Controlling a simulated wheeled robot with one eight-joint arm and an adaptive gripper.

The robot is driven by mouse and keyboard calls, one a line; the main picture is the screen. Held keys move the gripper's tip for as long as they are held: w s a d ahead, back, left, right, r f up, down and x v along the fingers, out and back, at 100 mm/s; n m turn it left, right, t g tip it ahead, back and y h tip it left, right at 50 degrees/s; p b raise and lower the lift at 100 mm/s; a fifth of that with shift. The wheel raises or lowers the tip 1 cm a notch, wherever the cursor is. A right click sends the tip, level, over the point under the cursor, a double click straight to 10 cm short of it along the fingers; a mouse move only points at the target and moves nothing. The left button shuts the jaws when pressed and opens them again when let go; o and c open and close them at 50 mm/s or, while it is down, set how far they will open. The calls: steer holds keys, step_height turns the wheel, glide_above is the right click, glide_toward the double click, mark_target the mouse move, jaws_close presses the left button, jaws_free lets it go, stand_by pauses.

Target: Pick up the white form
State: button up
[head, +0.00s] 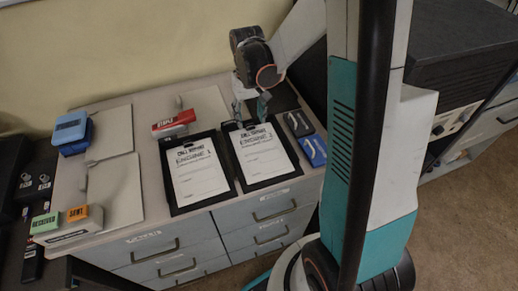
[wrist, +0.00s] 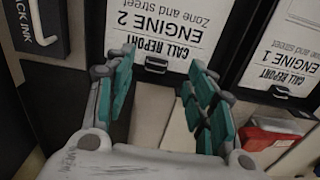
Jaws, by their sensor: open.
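Two white forms lie on black clipboards side by side on the console top. The Engine 1 form (head: 197,172) is on the left clipboard (head: 204,206). The Engine 2 form (head: 263,153) is on the right clipboard (head: 275,183). My gripper (head: 250,118) is open and empty at the clip end of the Engine 2 clipboard. In the wrist view its fingers (wrist: 162,62) spread on either side of that clipboard's clip (wrist: 156,65). The Engine 2 form (wrist: 160,28) is beyond the fingertips, and the Engine 1 form (wrist: 282,58) is at right.
A black ink pad (head: 298,122) and a blue pad (head: 313,151) lie right of Engine 2.

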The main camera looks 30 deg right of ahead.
mark_target(251, 126)
steer(key=f+b, duration=0.1)
steer(key=f, duration=0.3)
steer(key=shift+w+d+f+b, duration=0.2)
steer(key=shift+f+b, duration=0.15)
steer(key=shift+r, duration=0.1)
steer(key=c, duration=1.1)
steer(key=shift+r, duration=0.1)
